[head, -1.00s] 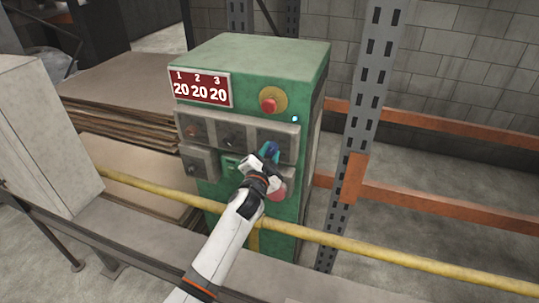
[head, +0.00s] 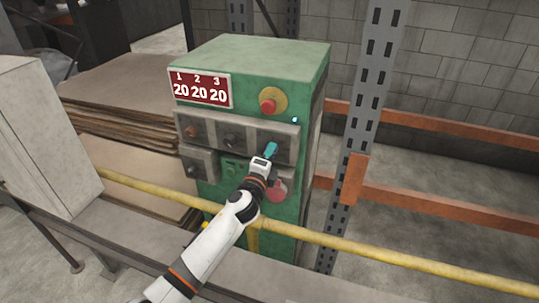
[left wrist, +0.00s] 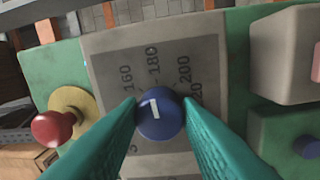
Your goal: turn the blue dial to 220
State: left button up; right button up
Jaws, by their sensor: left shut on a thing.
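The blue dial (left wrist: 160,115) sits on a grey plate (left wrist: 110,60) marked 160, 180 and 200, with a number ending in 20 partly hidden by the right-hand finger. The white mark on the dial points up in the left wrist view, roughly towards 180. My left gripper (left wrist: 163,112) is shut on the dial, one teal finger on each side. In the head view my left gripper (head: 270,152) reaches the right-hand grey box of the green machine (head: 262,62) and covers the dial. The red display (head: 200,88) shows 20 under each of 1, 2 and 3. My right gripper is not in view.
A red button on a yellow ring (head: 268,102) is above the dial's box. Other grey dial boxes (head: 200,163) lie to the left. A yellow rail (head: 350,245) runs in front of the machine, beneath my left arm. A metal rack post (head: 370,110) stands to the right.

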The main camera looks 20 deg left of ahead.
pick_arm(q)
jog(key=shift+a+f+m+g+h+p, duration=0.15)
jog(key=shift+m+p, duration=0.85)
jog(key=shift+m, duration=1.9)
jog(key=shift+d+r+m+g+h+p, duration=0.15)
jog(key=shift+m+p, duration=0.85)
jog(key=shift+m, duration=1.9)
jog(key=shift+a+f+m+h+p, duration=0.15)
jog(key=shift+m+p, duration=0.85)
jog(key=shift+m, duration=1.9)
jog(key=o, duration=1)
jog(key=shift+s+a+b, duration=0.15)
jog(key=shift+s+a, duration=0.05)
jog(key=shift+s, duration=1.8)
jog(key=shift+s+a+b, duration=0.15)
jog(key=shift+s+a, duration=0.05)
jog(key=shift+s, duration=1.8)
jog(key=shift+s+a+b, duration=0.15)
jog(key=shift+s+a, duration=0.05)
jog(key=shift+s, duration=1.8)
